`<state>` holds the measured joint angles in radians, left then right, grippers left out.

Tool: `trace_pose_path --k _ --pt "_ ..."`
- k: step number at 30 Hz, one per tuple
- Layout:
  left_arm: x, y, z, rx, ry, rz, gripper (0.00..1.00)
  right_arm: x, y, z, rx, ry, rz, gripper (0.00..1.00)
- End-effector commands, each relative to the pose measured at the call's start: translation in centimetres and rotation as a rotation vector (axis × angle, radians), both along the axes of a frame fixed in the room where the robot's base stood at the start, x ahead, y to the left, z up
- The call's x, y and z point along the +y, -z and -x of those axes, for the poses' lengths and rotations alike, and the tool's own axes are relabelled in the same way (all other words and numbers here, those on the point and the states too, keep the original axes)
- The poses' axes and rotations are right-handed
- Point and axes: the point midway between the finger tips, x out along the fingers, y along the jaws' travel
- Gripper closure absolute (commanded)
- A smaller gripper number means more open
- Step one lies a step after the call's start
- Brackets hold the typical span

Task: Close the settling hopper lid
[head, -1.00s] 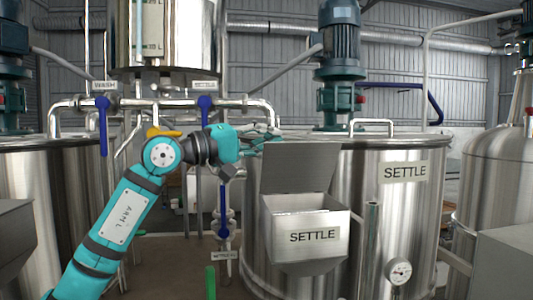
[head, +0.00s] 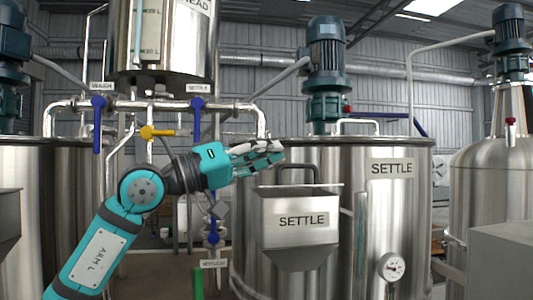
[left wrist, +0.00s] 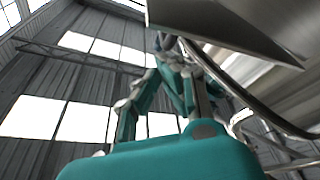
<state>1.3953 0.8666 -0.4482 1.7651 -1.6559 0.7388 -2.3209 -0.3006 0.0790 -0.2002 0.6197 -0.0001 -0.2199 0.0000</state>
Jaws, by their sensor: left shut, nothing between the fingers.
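The settling hopper (head: 298,239) is the grey box marked SETTLE on the front of the steel settling tank (head: 405,215). Its lid (head: 262,187) lies flat across the top, seen nearly edge-on, with a dark loop handle (head: 298,165) standing up from it. No opening shows between lid and box. My left gripper (head: 276,152) is shut and empty, above and a little left of the handle, apart from the lid as far as I can tell. In the left wrist view, the fingers (left wrist: 180,85) show below a grey sheet-metal edge. My right gripper is out of view.
Pipes with blue valve handles (head: 98,122) and a yellow one (head: 157,132) run behind my left arm. A gauge (head: 391,266) sits low on the tank. A grey box (head: 503,255) stands at the right edge.

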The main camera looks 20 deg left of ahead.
Motion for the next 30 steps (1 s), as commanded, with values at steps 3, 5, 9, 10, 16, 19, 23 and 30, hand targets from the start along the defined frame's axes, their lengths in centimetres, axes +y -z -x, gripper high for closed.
trace_pose_path --k 3,5,9,10,16,19,23,30 --pt "-0.1 0.9 0.2 0.001 -0.001 0.000 1.00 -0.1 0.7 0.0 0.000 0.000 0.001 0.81" --pt "-0.2 1.1 0.2 0.001 -0.001 0.000 1.00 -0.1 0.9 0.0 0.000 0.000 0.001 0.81" --pt "-0.2 1.4 0.3 0.001 -0.001 0.000 1.00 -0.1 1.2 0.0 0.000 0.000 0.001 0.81" --pt "-0.2 1.4 0.3 0.001 0.000 -0.001 1.00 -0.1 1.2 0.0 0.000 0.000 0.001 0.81" --pt "-0.3 1.7 0.4 0.004 0.002 -0.002 1.00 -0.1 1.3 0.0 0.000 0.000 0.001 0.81" --pt "-0.4 1.8 0.3 0.006 0.002 -0.003 1.00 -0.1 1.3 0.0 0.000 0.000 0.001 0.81" --pt "-0.4 1.9 0.3 0.009 0.004 -0.004 1.00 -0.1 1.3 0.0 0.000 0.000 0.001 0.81" --pt "-0.2 2.1 0.4 0.011 0.002 -0.006 1.00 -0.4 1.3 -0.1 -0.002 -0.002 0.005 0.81"
